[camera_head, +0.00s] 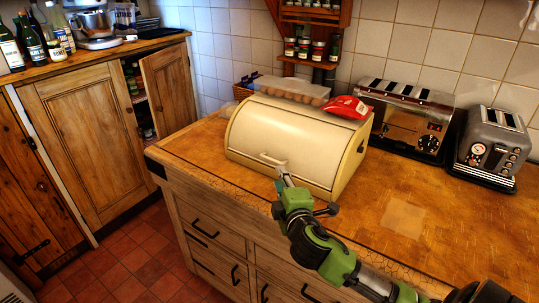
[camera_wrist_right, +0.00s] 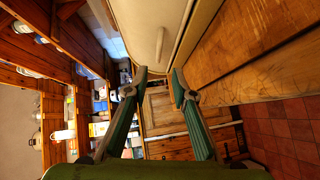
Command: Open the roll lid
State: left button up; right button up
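The cream bread bin (camera_head: 335,160) stands on the wooden counter, with its curved roll lid (camera_head: 275,130) down over the front. A short pale handle (camera_head: 268,158) sits low on the lid. My right gripper (camera_head: 281,172) is right at the handle's right end, in front of the lid. In the right wrist view the lid (camera_wrist_right: 136,28) is at the top, and the handle (camera_wrist_right: 160,42) shows just beyond the gap between the fingertips. The fingers (camera_wrist_right: 159,76) are apart with nothing between them. I cannot tell whether a fingertip touches the handle. My left gripper is not in view.

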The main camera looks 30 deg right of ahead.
aim_at(272, 160)
jog(key=p+x, duration=0.1)
jog(key=x, duration=1)
jog(key=shift+d+r, duration=0.1)
jog(key=shift+r, duration=0.1)
jog(key=shift+w+d+f, duration=0.15)
jog(key=shift+w, duration=0.4)
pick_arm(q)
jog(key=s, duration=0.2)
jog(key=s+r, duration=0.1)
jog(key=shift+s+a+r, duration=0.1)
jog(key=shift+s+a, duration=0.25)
pick_arm(e)
grip_shut()
